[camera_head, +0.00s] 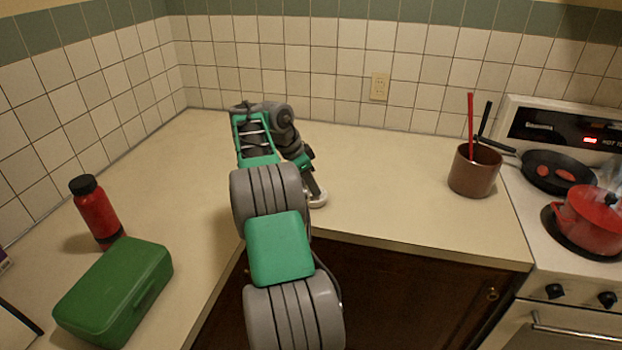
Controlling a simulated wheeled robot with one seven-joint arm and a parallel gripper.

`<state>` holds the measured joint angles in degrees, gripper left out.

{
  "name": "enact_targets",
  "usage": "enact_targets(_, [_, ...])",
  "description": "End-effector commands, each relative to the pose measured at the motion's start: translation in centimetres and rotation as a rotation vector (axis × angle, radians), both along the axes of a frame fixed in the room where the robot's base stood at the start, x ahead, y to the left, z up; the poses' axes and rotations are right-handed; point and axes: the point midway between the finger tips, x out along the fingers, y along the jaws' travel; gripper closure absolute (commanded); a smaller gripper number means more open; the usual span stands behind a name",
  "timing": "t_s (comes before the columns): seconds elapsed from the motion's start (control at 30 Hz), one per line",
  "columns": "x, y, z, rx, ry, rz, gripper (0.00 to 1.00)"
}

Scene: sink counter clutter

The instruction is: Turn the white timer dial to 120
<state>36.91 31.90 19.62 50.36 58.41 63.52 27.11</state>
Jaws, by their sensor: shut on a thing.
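The white timer (318,202) sits on the counter near its front edge, in the middle of the head view. Only part of its pale round body shows. My gripper (316,192) points down at the timer from above and is shut on it. The dial's markings and pointer are too small and too covered to read. My green and grey arm hides the counter to the left of the timer.
A red bottle (95,211) and a green box (114,291) stand at the left. A brown crock (474,170) with utensils stands at the right, beside a stove (531,234) with a dark pan (558,171) and a steaming red pot (590,221). The counter between timer and crock is clear.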

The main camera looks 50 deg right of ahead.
Motion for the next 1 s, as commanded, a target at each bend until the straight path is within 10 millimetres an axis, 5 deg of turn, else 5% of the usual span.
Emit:
enact_targets(0.13, [0.0, 0.0, 0.0, -0.001, -0.002, 0.001, 1.00])
enact_targets(0.17, [0.0, 0.0, 0.0, -0.001, -0.002, 0.001, 0.62])
enact_targets(0.4, [0.0, 0.0, 0.0, -0.001, -0.001, 0.002, 0.42])
enact_targets(0.73, [0.1, 0.1, 0.6, -0.002, -0.001, 0.003, 0.40])
enact_targets(1.0, [1.2, 1.8, 5.8, -0.001, -0.002, 0.002, 0.40])
